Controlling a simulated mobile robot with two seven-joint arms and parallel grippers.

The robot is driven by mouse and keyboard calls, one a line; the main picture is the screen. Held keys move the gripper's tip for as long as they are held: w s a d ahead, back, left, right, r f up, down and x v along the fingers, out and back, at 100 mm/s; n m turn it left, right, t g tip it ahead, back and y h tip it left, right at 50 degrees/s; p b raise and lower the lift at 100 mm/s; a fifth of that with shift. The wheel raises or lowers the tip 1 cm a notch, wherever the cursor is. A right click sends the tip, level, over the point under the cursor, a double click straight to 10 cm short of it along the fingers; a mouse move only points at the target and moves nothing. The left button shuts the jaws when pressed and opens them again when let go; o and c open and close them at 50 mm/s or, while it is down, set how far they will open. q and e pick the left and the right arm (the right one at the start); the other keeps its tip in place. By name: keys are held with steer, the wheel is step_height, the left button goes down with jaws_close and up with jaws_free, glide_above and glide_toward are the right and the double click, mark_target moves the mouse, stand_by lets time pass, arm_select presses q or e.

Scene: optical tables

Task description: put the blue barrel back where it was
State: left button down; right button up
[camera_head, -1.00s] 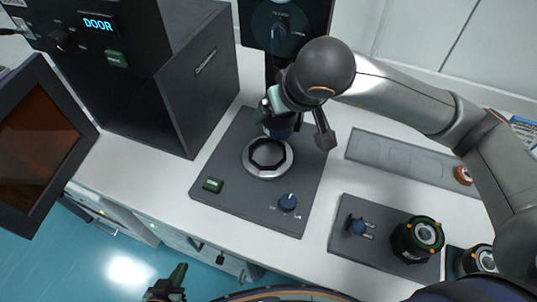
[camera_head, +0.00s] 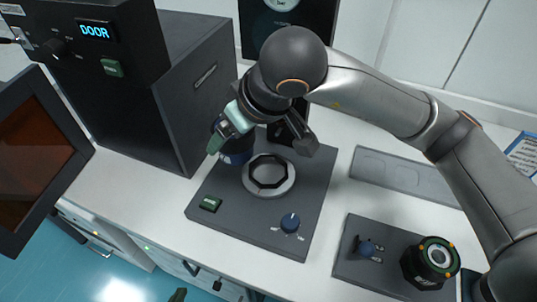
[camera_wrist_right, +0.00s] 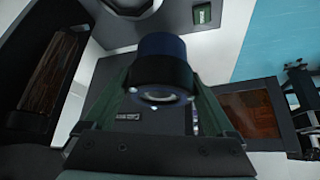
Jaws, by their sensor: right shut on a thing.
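The blue barrel (camera_head: 238,158) is held by my right gripper (camera_head: 229,146), behind and to the left of the silver ring with a dark opening (camera_head: 269,175) on the grey base plate. In the right wrist view the barrel (camera_wrist_right: 162,50) sits between the two green fingers of my right gripper (camera_wrist_right: 163,92), with a dark collar and a lens-like end towards the camera. In the head view the hand hides part of the barrel.
A grey tray with shallow recesses (camera_head: 405,178) lies right.

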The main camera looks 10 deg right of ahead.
steer(key=d+f, duration=0.3)
steer(key=w+d+f, duration=0.1)
steer(key=d+f, duration=0.2)
steer(key=shift+w+f, duration=0.1)
steer(key=shift+w, duration=0.1)
step_height(320, 180, down, 3)
steer(key=shift+d+r+p, duration=0.1)
steer(key=shift+d+p, duration=0.05)
steer(key=shift+p, duration=0.35)
steer(key=shift+w+f, duration=0.1)
steer(key=shift+f, duration=0.2)
steer(key=shift+f+b, duration=0.25)
steer(key=shift+b, duration=0.1)
steer(key=o, duration=1.4)
steer(key=shift+r, duration=0.1)
steer(key=shift+c, duration=0.2)
